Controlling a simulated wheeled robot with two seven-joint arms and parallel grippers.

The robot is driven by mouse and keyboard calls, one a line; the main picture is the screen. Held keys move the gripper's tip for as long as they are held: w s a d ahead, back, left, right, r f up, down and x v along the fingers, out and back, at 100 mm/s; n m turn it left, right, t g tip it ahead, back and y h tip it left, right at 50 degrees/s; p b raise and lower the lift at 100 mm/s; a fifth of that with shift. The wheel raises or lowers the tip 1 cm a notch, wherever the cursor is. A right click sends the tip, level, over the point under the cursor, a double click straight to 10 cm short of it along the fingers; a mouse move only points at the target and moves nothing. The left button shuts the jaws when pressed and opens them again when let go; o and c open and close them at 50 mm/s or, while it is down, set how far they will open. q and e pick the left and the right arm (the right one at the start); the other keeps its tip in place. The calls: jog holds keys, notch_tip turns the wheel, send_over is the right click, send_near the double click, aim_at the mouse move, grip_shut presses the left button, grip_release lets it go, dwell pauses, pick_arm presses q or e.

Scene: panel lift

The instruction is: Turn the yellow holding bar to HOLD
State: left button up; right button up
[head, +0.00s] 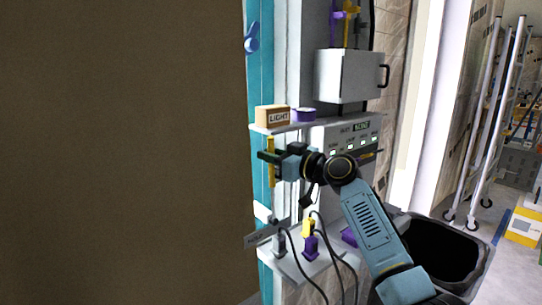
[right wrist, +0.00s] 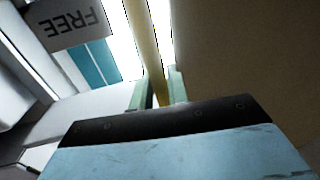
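The yellow holding bar (head: 271,174) stands about upright at the edge of the teal post, beside the large brown panel. My right gripper (head: 268,157) reaches it from the right at its upper part. In the right wrist view the yellow bar (right wrist: 143,35) runs down between the two green fingers (right wrist: 159,92), which close against it on both sides. A grey FREE sign (right wrist: 68,25) shows upside down at upper left of that view. No HOLD sign is readable. My left gripper is not in view.
The brown panel (head: 120,150) fills the left. A LIGHT box (head: 272,117) and a purple roll (head: 304,115) sit on a shelf above my gripper. Below, black cables hang by yellow and purple plugs (head: 310,240). A black bin (head: 450,250) stands at lower right.

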aim_at(222, 180)
jog(key=shift+a, duration=0.1)
grip_shut()
jog(key=s+a+f+n, duration=0.1)
jog(key=s+a+n, duration=0.1)
jog(key=s+a+f+n+b, duration=0.1)
jog(key=a, duration=0.2)
jog(key=s+a+f+n+h, duration=0.1)
jog(key=s+a+n, duration=0.1)
jog(key=shift+s+a+f+n+g, duration=0.1)
jog(key=shift+s+a+n+g, duration=0.2)
jog(key=shift+s, duration=0.05)
jog(key=shift+s+a+f+n, duration=0.4)
jog(key=shift+a+f+n, duration=0.1)
jog(key=shift+a+f, duration=0.1)
jog(key=o, duration=0.7)
grip_release()
jog(key=shift+r, duration=0.1)
jog(key=shift+o, duration=0.2)
